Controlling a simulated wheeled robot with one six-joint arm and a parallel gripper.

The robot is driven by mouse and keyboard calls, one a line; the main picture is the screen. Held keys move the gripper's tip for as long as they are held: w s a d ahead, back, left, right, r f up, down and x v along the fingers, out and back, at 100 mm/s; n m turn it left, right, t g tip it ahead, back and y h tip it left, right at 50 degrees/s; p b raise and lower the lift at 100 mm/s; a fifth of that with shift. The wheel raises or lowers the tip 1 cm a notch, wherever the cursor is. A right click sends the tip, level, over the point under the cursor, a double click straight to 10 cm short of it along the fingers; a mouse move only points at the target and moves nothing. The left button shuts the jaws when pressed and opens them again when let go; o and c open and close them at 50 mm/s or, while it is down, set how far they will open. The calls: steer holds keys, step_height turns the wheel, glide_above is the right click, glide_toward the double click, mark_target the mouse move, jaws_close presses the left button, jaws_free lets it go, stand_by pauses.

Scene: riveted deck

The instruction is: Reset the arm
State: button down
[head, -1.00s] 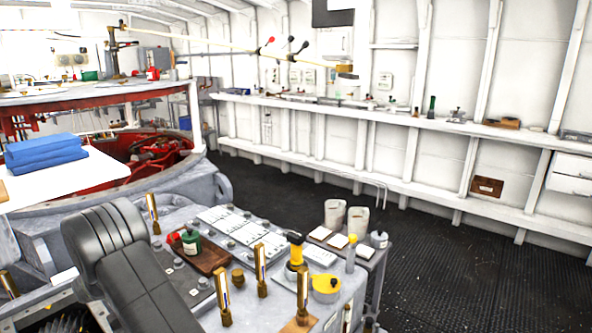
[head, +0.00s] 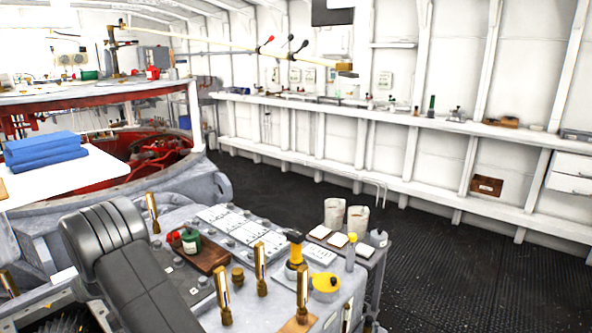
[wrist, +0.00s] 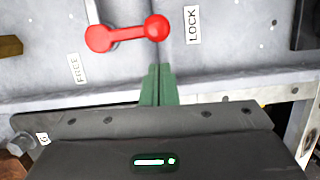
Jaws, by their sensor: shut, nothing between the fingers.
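In the wrist view my gripper (wrist: 157,72) has its two green fingers together with nothing between them. The fingers point up the picture toward a grey metal panel (wrist: 235,60). A red lever (wrist: 130,33) with a round knob at each end lies across this panel, just beyond the fingertips; a gap shows between them in the picture. A FREE label (wrist: 76,70) is below left of the lever and a LOCK label (wrist: 193,25) is to its right. In the head view a dark arm link of mine fills the lower left, and my fingers do not show.
In the head view a grey console (head: 215,240) holds brass-coloured posts, a green bottle (head: 191,240) and a yellow-and-black tool (head: 295,250). A white table (head: 60,182) with folded blue cloth (head: 45,147) is at left. Dark ribbed floor (head: 430,250) is clear at right.

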step_height(320, 180, up, 13)
steer(key=a+n+b, duration=0.2)
steer(key=n, duration=0.1)
steer(key=f+m+p, duration=0.1)
steer(key=f, duration=0.3)
steer(key=d+f+m+p, duration=0.1)
steer(key=f+m, duration=0.1)
steer(key=f, duration=0.2)
steer(key=w+f+m+p, duration=0.1)
steer(key=f, duration=0.3)
steer(key=shift+d+f+p, duration=0.3)
steer(key=shift+d+f, duration=0.1)
steer(key=w+m+y+p, duration=0.1)
steer(key=w+m+p, duration=0.2)
steer(key=m, duration=0.1)
steer(key=shift+w+r+g, duration=0.1)
steer(key=shift+g, duration=0.3)
steer(key=shift+m, duration=0.9)
steer(key=w, duration=0.2)
steer(key=w+b, duration=0.1)
steer(key=w, duration=0.1)
steer(key=shift+a+f, duration=0.35)
steer(key=shift+f, duration=0.05)
steer(key=shift+w+a, duration=0.1)
steer(key=shift+w, duration=0.2)
steer(key=shift+v, duration=1)
